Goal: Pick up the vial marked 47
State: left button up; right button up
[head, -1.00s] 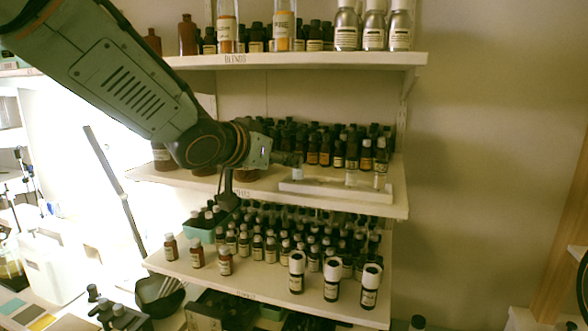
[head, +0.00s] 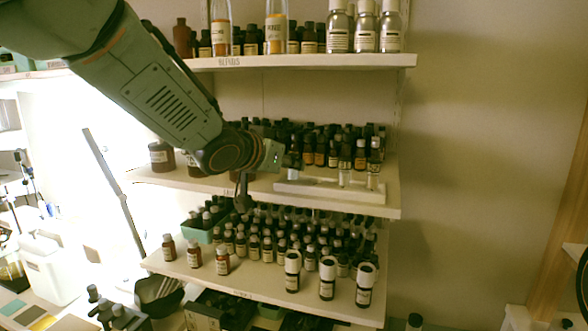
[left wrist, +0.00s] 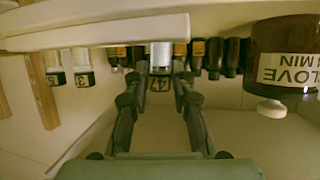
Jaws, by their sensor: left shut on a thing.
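In the left wrist view, which looks upside down, the vial marked 47 (left wrist: 160,57) has a pale upper part and a dark number label. It is between the two fingers of my left gripper (left wrist: 160,72), which is shut on it. In the head view, my left gripper (head: 290,160) is at the left end of the white tray (head: 330,191) on the middle shelf; the vial is small and hard to make out there. Two similar vials stand on the tray, one (head: 345,175) in the middle and one (head: 373,176) at the right. My right gripper is out of view.
Rows of dark bottles (head: 320,155) stand close behind the tray. A large brown labelled jar (left wrist: 290,50) is near my gripper in the wrist view. Shelves above (head: 300,61) and below (head: 250,288) are full of bottles. The wall right of the shelves is clear.

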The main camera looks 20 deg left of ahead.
pick_arm(q)
jog(key=shift+w+a+f, duration=0.1)
jog(key=shift+a+f, duration=0.05)
jog(key=shift+a, duration=0.2)
grip_shut()
jog(key=shift+d, duration=0.1)
jog(key=shift+d+r, duration=0.15)
jog(key=shift+r, duration=0.25)
notch_tip(320, 180, up, 9)
jog(key=p, duration=0.5)
jog(key=shift+r+p, duration=0.15)
jog(key=shift+p, duration=0.15)
